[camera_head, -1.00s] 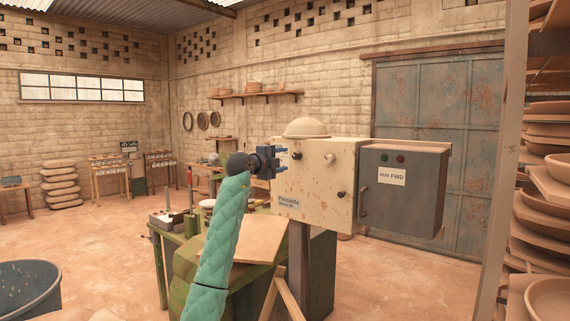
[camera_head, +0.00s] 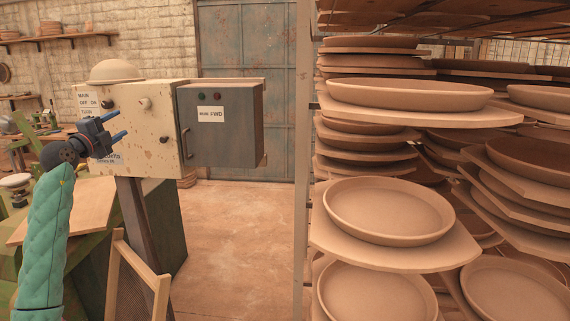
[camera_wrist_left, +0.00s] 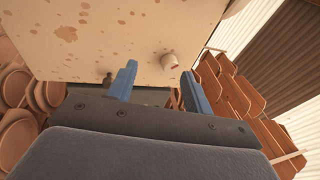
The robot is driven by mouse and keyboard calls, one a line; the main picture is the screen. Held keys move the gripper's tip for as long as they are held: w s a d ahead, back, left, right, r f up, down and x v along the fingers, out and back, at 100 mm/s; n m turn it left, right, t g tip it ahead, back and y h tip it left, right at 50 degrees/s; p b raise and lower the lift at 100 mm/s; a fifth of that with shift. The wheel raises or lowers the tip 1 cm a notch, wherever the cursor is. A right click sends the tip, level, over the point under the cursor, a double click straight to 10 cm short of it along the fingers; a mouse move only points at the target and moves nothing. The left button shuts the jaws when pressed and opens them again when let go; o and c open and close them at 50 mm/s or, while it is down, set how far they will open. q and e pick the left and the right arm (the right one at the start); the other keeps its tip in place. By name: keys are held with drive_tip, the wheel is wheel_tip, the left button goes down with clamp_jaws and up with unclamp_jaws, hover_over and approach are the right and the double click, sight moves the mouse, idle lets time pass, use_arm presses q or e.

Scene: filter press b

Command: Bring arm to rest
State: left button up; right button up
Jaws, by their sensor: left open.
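My left arm comes in from the left in a teal padded sleeve. Its left gripper (camera_head: 121,125) has blue fingers, open and empty, in front of the cream control box (camera_head: 150,118). In the left wrist view the two blue fingers (camera_wrist_left: 158,88) stand apart with nothing between them. The box's stained cream face (camera_wrist_left: 110,30) lies beyond them, with a small knob (camera_wrist_left: 169,62) near the right finger. Whether the fingers touch the box cannot be told. My right gripper is not in view.
A grey switch box (camera_head: 222,135) with a "FWD" label joins the cream box's right side. A tall rack post (camera_head: 303,150) and shelves of clay dishes (camera_head: 390,208) fill the right. A wooden frame (camera_head: 135,275) stands below the boxes. Open floor (camera_head: 235,230) lies between.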

use_arm(q)
drive_tip(key=s+d+f+n+t, duration=0.5)
drive_tip(key=s+d+f, duration=0.4)
drive_tip(key=d+f, duration=0.25)
drive_tip(key=s+d+f+n+g+y, duration=0.1)
drive_tip(key=s+f+n+g+y, duration=0.5)
drive_tip(key=f, duration=0.6)
drive_tip(key=s+d+f+n+g+y, duration=0.1)
drive_tip(key=s+d+f+n+y, duration=0.1)
drive_tip(key=s+f+n, duration=0.55)
drive_tip(key=s+d+f+n+g+y, duration=0.1)
drive_tip(key=s+f+n+g+y, duration=0.45)
drive_tip(key=f, duration=0.95)
drive_tip(key=s+d+f+m+g+h, duration=0.25)
drive_tip(key=s+d+f, duration=0.25)
drive_tip(key=s, duration=0.5)
drive_tip(key=s+d+f+m+g+h, duration=0.1)
drive_tip(key=s+d+f+g+h, duration=0.3)
drive_tip(key=s, duration=0.5)
drive_tip(key=s+d+f+m+g+h, duration=0.2)
drive_tip(key=s+d+f, duration=0.4)
drive_tip(key=s, duration=0.4)
drive_tip(key=s+d+f+g, duration=0.1)
drive_tip(key=s+f, duration=0.2)
drive_tip(key=f, duration=1.9)
drive_tip(key=s+d+f+g, duration=0.1)
drive_tip(key=s+f, duration=0.1)
drive_tip(key=f, duration=2.1)
drive_tip(key=shift+s+d+f, duration=0.25)
drive_tip(key=shift+s+d, duration=0.15)
